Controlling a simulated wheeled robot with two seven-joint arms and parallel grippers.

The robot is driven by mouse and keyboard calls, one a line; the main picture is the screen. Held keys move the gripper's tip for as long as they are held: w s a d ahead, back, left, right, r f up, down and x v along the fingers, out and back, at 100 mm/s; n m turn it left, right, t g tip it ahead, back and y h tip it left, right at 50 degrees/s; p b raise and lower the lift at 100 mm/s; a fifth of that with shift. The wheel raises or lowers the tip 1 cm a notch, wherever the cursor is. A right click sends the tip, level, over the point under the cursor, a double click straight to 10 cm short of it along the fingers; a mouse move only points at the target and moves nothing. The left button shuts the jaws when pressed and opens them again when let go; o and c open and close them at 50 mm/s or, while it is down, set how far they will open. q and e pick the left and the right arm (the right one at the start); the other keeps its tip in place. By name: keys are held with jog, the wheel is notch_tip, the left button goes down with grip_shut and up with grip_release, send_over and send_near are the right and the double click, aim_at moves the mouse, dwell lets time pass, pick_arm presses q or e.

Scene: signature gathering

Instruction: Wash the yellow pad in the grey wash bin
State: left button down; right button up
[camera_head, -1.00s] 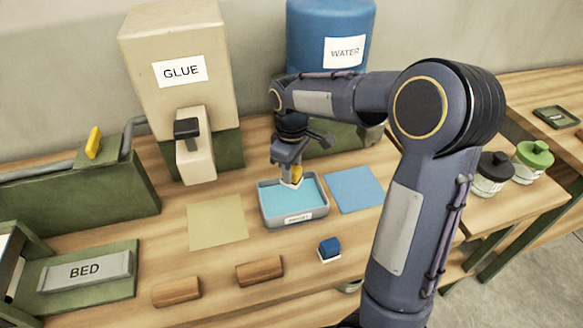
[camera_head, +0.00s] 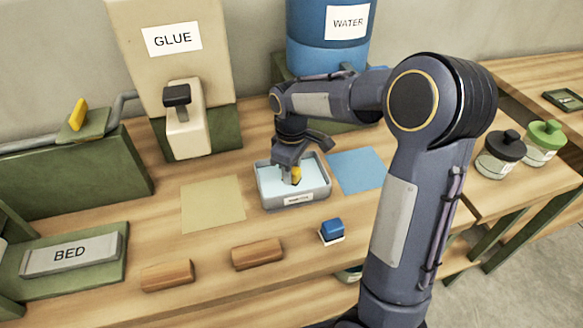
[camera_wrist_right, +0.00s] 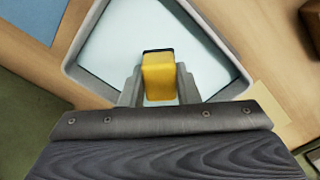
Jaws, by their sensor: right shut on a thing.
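The grey wash bin (camera_head: 318,198) stands on the wooden table, filled with pale, whitish-blue liquid. My right gripper (camera_head: 291,175) reaches down into the bin and is shut on the yellow pad (camera_head: 296,174). In the right wrist view, the yellow pad (camera_wrist_right: 158,76) sits between the two fingers of the gripper (camera_wrist_right: 159,85), with a dark edge at its far end. It is over or in the liquid inside the bin walls (camera_wrist_right: 85,35); whether its lower face touches the liquid is hard to tell. My left gripper is not in view.
A yellow-tan mat (camera_head: 212,203) lies left of the bin and a blue mat (camera_head: 357,171) right. A blue pad (camera_head: 331,230) and wooden blocks (camera_head: 257,254) are in front. The GLUE dispenser (camera_head: 188,130) and WATER tank (camera_head: 328,35) stand behind.

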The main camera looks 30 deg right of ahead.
jog(key=shift+a, duration=0.2)
jog(key=shift+w+a, duration=0.15)
jog(key=shift+a, duration=0.3)
jog(key=shift+d, duration=0.25)
jog(key=shift+d, duration=0.4)
jog(key=shift+a, duration=0.15)
jog(key=shift+a+p, duration=0.35)
jog(key=shift+a, duration=0.15)
jog(key=shift+d, duration=0.25)
